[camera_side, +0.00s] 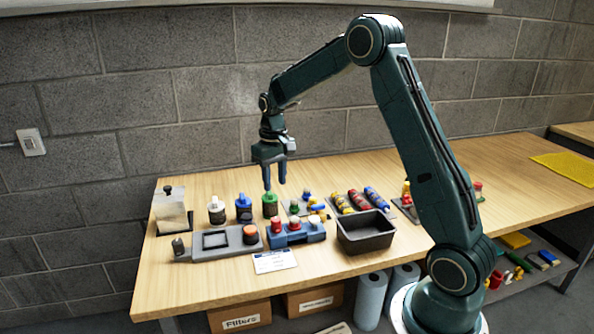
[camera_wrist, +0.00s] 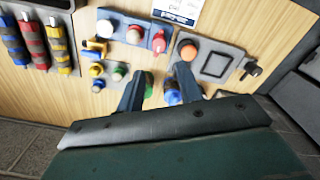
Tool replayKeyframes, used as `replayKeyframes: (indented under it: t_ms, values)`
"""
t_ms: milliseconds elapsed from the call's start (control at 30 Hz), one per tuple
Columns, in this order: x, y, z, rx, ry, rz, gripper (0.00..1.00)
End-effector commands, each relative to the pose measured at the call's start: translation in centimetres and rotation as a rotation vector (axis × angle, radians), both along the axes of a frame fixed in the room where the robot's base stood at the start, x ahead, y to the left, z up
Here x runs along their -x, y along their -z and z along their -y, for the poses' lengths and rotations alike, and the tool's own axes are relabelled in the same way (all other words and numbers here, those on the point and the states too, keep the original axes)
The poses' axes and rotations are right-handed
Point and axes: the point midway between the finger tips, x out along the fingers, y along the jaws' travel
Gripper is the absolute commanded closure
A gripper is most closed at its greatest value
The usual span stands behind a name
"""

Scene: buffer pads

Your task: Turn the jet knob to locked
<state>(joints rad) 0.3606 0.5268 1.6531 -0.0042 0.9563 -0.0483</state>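The jet knob (camera_side: 178,246) appears to be the small black knob at the left end of a grey plate (camera_side: 207,254) near the table's front left. In the wrist view the black knob (camera_wrist: 253,69) is at the right, beside the square frame. Its setting and any locked mark are too small to read. My gripper (camera_side: 275,186) points down above the green-topped jar, well to the right of and behind the knob. Its two fingers are apart with nothing held between them; they also show in the wrist view (camera_wrist: 160,90).
An orange button (camera_side: 250,234) sits on the plate's right end. A blue block with coloured knobs (camera_side: 296,236) and a black bin (camera_side: 365,240) stand farther right. Several capped jars (camera_side: 217,213) stand behind the plate, with a metal box (camera_side: 170,214) at far left. The front left tabletop is clear.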

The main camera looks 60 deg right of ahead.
Motion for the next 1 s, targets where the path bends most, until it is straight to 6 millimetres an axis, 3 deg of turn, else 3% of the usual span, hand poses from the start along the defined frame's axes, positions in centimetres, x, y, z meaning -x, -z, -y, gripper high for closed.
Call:
replayKeyframes:
  t_ms: [533, 1000]
  values:
    - [-0.2, 1.7, 0.3, -0.002, 0.004, -0.008, 0.64]
    - [-0.1, 8.0, 0.3, -0.003, 0.004, -0.009, 0.64]
